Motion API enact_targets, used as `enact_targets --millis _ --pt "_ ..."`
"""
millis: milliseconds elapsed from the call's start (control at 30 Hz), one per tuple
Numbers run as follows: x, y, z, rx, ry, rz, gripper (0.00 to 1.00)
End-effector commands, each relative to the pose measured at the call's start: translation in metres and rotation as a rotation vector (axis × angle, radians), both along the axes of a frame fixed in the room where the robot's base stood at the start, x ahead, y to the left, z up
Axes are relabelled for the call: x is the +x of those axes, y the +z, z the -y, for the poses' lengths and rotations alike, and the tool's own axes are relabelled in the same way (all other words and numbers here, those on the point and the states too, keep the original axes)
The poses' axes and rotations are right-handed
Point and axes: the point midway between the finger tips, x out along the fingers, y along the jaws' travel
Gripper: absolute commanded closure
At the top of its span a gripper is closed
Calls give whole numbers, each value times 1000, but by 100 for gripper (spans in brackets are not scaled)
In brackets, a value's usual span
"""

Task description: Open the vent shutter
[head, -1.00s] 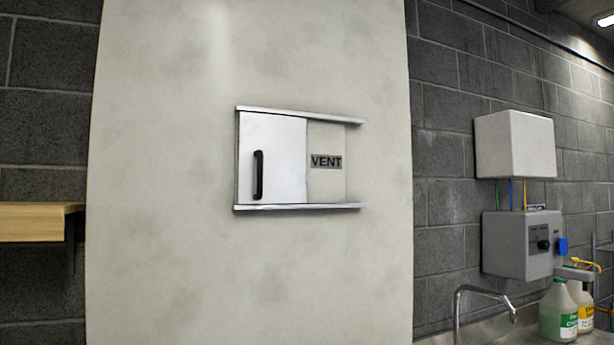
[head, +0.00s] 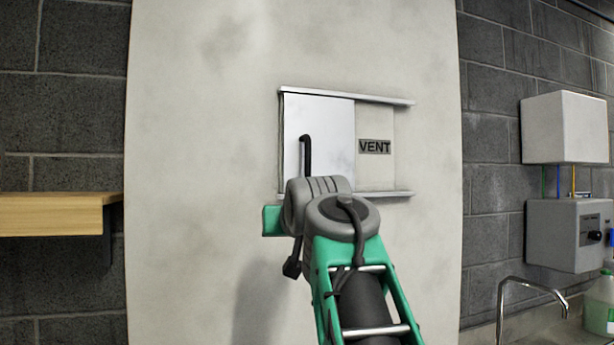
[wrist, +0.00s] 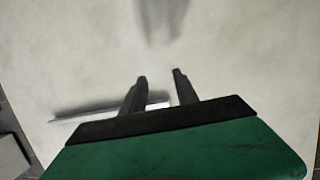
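The vent shutter (head: 318,125) is a white sliding panel between two horizontal metal rails, at the left end of its track. Its black vertical bar handle (head: 306,150) is on the panel's left part; its lower end is hidden behind my arm. To the right of the panel is the VENT label (head: 375,147). In the wrist view my gripper (wrist: 160,78) has two dark fingers apart, with nothing visibly held. I cannot tell its distance from the handle.
The pale wall panel (head: 210,150) around the vent is bare. A wooden shelf (head: 55,213) juts out at left. At right are a white box (head: 563,127), a grey control box (head: 565,235) and a faucet (head: 530,287) above a counter.

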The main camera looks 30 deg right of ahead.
Motion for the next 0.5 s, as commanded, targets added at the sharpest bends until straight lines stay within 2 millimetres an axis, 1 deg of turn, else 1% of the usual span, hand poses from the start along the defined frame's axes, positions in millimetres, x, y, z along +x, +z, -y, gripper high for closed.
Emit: enact_targets --millis 33,100,200,267,333,433,500 --pt "-6 42 17 -33 -32 70 64" --pt "-16 87 31 -74 -61 152 64" --pt "-28 127 41 -114 -86 222 64" --pt "-31 139 43 -127 -92 244 64" --pt "-28 144 45 -131 -93 252 64" --pt "-14 145 51 -130 -91 251 64" --pt "-1 146 57 -130 -91 250 64"
